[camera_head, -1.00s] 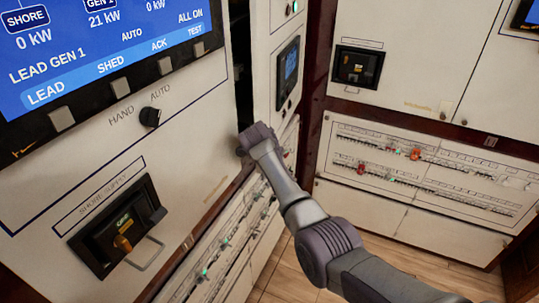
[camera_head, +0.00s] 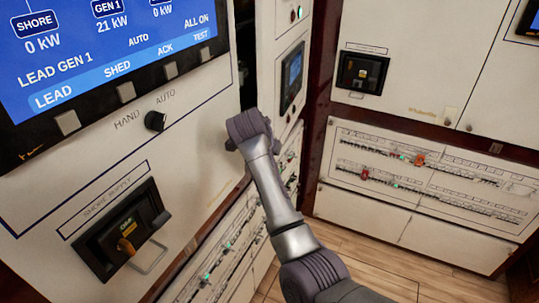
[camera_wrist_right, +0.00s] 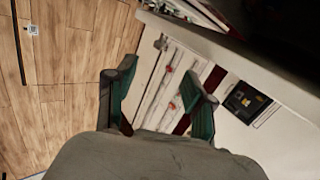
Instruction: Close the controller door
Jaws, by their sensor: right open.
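The controller door appears to be the narrow white panel with a small blue screen (camera_head: 292,77) in the middle of the head view. It stands ajar, with a dark gap (camera_head: 246,50) between it and the large panel to its left. My right arm comes in from the lower right, and its wrist end is in front of the lower part of this gap. The fingers are hidden in the head view. In the right wrist view my right gripper (camera_wrist_right: 160,98) is open, with nothing between its fingers. A pale panel edge runs close by at the upper right. My left gripper is not in view.
The large left panel carries a big screen (camera_head: 110,45), a black knob (camera_head: 154,121) and a shore supply breaker (camera_head: 122,235) with a protruding handle. Breaker rows (camera_head: 425,180) line the back wall. The wooden floor (camera_head: 370,262) is clear.

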